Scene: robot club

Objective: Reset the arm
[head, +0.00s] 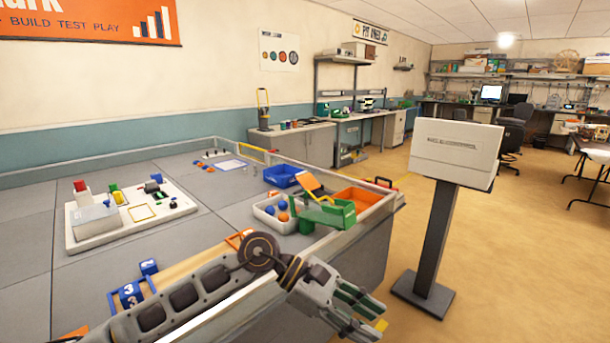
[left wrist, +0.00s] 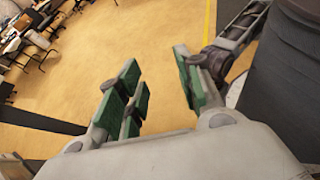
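My left arm (head: 185,297) reaches in from the lower left of the head view, across the near part of the grey table. Its gripper (head: 362,316) is at the lower right, past the table's right edge and over the floor. In the left wrist view the green-padded fingers (left wrist: 160,92) stand apart, with only tan floor between them. The gripper is open and holds nothing. My right gripper does not show in the head view, and I cannot make it out in the wrist view.
The grey table (head: 40,215) bears a white board (head: 140,222) with coloured parts, a blue bin (head: 283,175), a white tray of balls (head: 268,222), a green and orange device (head: 325,212) and an orange tray (head: 357,198). A sign stand (head: 436,235) is on the right. The floor around it is clear.

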